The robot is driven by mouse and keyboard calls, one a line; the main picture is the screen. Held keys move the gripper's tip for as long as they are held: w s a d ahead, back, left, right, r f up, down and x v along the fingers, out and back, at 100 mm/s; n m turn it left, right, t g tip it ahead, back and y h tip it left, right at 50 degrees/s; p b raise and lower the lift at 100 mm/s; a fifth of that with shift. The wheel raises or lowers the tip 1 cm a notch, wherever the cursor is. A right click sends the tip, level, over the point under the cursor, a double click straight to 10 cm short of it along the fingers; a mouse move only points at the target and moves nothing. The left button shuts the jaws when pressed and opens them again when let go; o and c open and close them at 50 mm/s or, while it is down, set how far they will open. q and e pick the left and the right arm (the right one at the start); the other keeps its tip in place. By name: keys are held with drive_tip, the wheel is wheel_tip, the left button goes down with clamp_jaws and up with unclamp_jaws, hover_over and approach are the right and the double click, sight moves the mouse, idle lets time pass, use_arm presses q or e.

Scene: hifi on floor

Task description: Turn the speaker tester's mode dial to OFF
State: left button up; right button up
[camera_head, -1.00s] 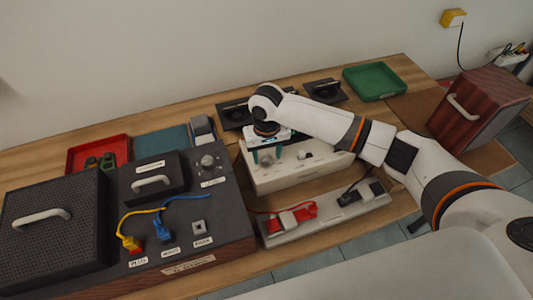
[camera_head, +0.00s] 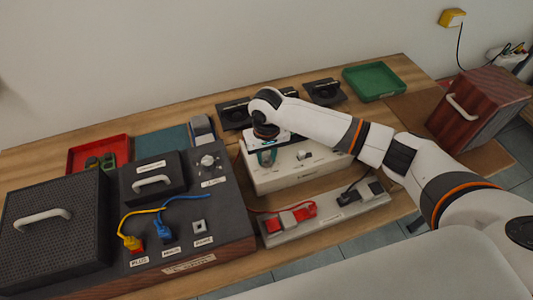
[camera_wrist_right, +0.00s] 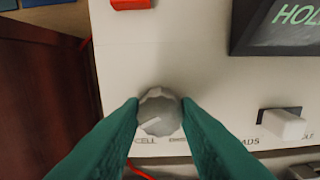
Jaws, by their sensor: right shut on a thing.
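The speaker tester is a white box (camera_head: 300,177) on the bench. In the right wrist view its front panel (camera_wrist_right: 215,90) fills most of the picture. The mode dial (camera_wrist_right: 160,113) is a small round grey-white knob on that panel, and a light mark on it seems to point to the lower left. My right gripper (camera_head: 267,157) reaches the tester from the right; in the wrist view its green fingers (camera_wrist_right: 160,104) are shut on the dial from both sides. The fingers partly cover the printed labels, and I cannot read OFF. My left gripper is in neither view.
On the tester's panel are a lit display (camera_wrist_right: 285,28), a red part (camera_wrist_right: 130,4) and a white switch (camera_wrist_right: 283,124). A dark console (camera_head: 195,235) with plugged cables stands left. A power strip (camera_head: 330,215) lies in front. A wooden speaker (camera_head: 480,110) stands right.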

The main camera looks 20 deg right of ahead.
drive_tip(key=n+p, duration=0.2)
drive_tip(key=shift+r+n+p, duration=0.25)
drive_tip(key=shift+n+p, duration=0.05)
drive_tip(key=n+p, duration=0.2)
drive_tip(key=shift+n, duration=0.3)
drive_tip(key=n+p, duration=0.1)
drive_tip(key=n, duration=0.2)
drive_tip(key=shift+f+n+p, duration=0.1)
drive_tip(key=shift+n+p, duration=0.2)
drive_tip(key=shift+p, duration=0.1)
drive_tip(key=n+p, duration=0.1)
drive_tip(key=n, duration=0.1)
drive_tip(key=shift+n, duration=0.4)
drive_tip(key=n, duration=0.3)
drive_tip(key=shift+f+n+p, duration=0.1)
drive_tip(key=shift+n+p, duration=0.2)
drive_tip(key=shift+n, duration=0.1)
drive_tip(key=n, duration=0.7)
drive_tip(key=shift+a+n, duration=0.1)
drive_tip(key=shift+n, duration=1.9)
